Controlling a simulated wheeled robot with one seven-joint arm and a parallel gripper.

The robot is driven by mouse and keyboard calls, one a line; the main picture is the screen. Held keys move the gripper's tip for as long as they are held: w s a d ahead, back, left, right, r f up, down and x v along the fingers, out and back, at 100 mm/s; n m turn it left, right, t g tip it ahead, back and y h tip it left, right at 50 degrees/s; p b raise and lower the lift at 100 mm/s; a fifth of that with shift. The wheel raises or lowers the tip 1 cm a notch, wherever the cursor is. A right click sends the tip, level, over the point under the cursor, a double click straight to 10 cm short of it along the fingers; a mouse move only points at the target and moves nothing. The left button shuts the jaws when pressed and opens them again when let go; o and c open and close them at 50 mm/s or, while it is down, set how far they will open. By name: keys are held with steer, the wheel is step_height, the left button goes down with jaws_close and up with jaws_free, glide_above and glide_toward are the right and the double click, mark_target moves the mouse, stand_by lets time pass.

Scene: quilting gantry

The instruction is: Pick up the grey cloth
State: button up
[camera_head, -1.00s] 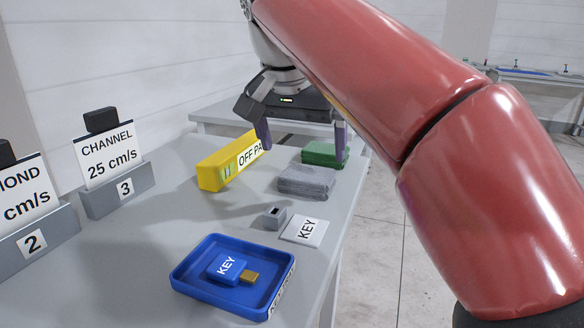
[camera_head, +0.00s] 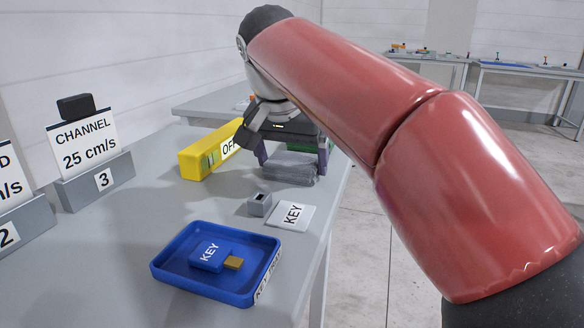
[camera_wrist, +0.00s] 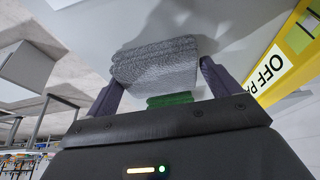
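The grey cloth (camera_head: 291,171) lies folded on the table near its right edge in the head view. It also shows in the wrist view (camera_wrist: 155,62), between and just beyond the fingertips. My gripper (camera_head: 292,160) is low over the cloth, its fingers spread to either side. In the wrist view my gripper (camera_wrist: 163,80) is open, with the purple fingers apart and a gap visible beside the cloth. I cannot tell whether either finger touches the cloth.
A green cloth (camera_wrist: 170,99) lies beside the grey one, mostly hidden. A yellow OFF box (camera_head: 196,160) stands to the left. Nearer are a small grey socket block (camera_head: 259,205), a KEY card (camera_head: 302,217) and a blue tray (camera_head: 165,265) holding a blue key (camera_head: 207,257).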

mark_target(291, 161)
steer(key=c, duration=0.6)
step_height(291, 161, up, 10)
steer(key=p, duration=0.2)
steer(key=o, duration=0.4)
steer(key=c, duration=0.3)
